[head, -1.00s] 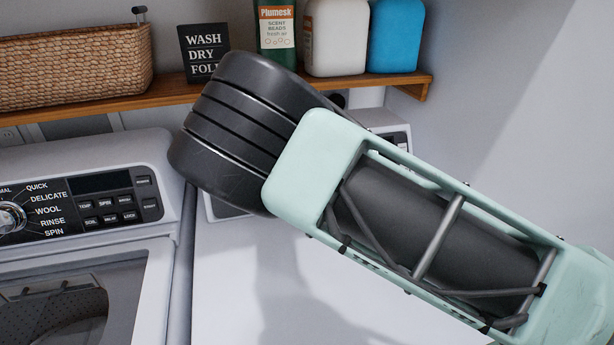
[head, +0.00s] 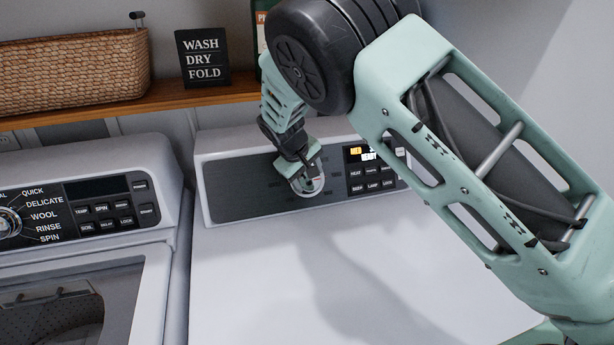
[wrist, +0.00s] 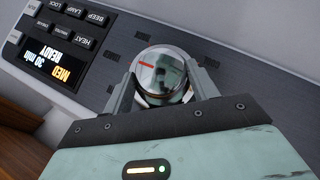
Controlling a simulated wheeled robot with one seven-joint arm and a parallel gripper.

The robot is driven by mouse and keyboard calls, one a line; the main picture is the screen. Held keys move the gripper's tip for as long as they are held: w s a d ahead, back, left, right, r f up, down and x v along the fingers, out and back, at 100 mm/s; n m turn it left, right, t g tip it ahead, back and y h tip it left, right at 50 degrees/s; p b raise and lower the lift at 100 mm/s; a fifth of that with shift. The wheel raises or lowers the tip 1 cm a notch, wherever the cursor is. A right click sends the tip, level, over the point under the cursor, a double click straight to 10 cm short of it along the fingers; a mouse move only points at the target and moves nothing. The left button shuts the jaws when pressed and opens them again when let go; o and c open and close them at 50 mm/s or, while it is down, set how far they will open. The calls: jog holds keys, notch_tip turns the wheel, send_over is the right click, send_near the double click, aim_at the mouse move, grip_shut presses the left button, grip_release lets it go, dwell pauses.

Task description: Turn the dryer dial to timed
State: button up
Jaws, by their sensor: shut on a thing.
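The dryer dial (head: 308,182) is a round chrome knob on the dark control panel (head: 238,188) of the dryer at the right. My gripper (head: 306,174) is at the dial, reaching down to it from above. In the wrist view my gripper (wrist: 160,92) has one finger on each side of the dial (wrist: 160,72) and is shut on it. A red pointer mark shows on the dial's face, toward its left in the wrist view. The dryer display (wrist: 53,65) reads MED, 30 min, READY.
The washer (head: 90,205) stands to the left with its own dial and buttons. Dryer buttons (head: 372,180) sit just right of the dial. A wooden shelf (head: 200,98) above holds a wicker basket (head: 75,55) and a sign (head: 203,57). The dryer top (head: 300,270) is clear.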

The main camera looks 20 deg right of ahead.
jog(key=shift+f, duration=0.1)
jog(key=o, duration=1)
jog(key=shift+c, duration=0.2)
jog(key=b+v, duration=0.3)
jog(key=v, duration=1.4)
jog(key=shift+a, duration=0.2)
jog(key=shift+s, duration=0.1)
jog(key=s+f+n+g+y, duration=0.1)
jog(key=s+f, duration=0.2)
jog(key=s, duration=0.9)
jog(key=s+f+n+g+y, duration=0.1)
jog(key=s+f+y, duration=0.1)
jog(key=s, duration=1.1)
jog(key=s+f+n+g+y, duration=0.1)
jog(key=s+f, duration=0.3)
jog(key=s, duration=0.8)
jog(key=shift+s+d+g+y, duration=0.2)
jog(key=shift+d+g+y, duration=0.1)
jog(key=shift+y, duration=0.1)
